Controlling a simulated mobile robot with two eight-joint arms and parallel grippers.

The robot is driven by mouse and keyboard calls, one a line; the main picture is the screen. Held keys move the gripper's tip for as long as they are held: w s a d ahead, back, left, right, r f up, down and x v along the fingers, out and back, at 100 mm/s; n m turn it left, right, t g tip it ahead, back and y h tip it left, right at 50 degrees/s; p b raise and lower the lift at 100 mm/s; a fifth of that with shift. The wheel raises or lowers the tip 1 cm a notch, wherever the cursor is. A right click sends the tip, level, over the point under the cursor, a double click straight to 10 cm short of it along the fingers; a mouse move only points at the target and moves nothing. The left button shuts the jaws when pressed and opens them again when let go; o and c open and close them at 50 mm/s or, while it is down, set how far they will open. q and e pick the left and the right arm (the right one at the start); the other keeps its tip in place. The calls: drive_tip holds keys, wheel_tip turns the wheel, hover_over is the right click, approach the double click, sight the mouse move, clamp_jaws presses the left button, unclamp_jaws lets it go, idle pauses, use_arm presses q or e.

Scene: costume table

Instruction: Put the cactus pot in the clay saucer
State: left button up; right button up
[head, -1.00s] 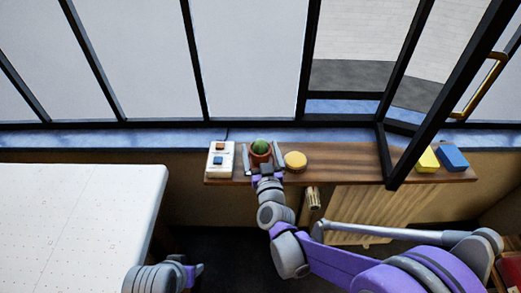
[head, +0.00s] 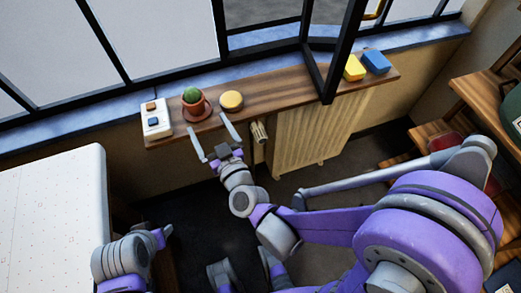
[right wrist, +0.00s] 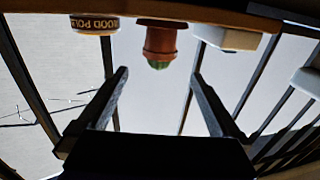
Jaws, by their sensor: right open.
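The cactus pot (head: 193,107) is terracotta with a round green cactus on top. It stands upright on the shelf, seated in the clay saucer (head: 203,117). In the right wrist view, which is upside down, the pot (right wrist: 160,40) rests on the saucer (right wrist: 162,22). My right gripper (head: 208,121) is open and empty, in front of the shelf and apart from the pot. Its fingertips (right wrist: 160,73) are spread wide with the pot beyond them. Part of my left arm shows at lower left in the head view, but its fingers do not show.
A window frame post (head: 338,60) rises before the shelf (head: 285,95).

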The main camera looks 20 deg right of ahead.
drive_tip(key=s+d+f+m+g+h, duration=0.1)
drive_tip(key=s+d+f+g, duration=0.3)
drive_tip(key=s, duration=0.5)
drive_tip(key=s+d+f+m+g+h, duration=0.1)
drive_tip(key=s+d+f+g+h, duration=0.1)
drive_tip(key=s+d+f+g, duration=0.3)
drive_tip(key=s+d+g, duration=0.4)
drive_tip(key=s+d, duration=0.1)
drive_tip(key=d, duration=0.1)
drive_tip(key=shift+s+d, duration=0.15)
drive_tip(key=shift+d, duration=0.15)
drive_tip(key=shift+d, duration=0.1)
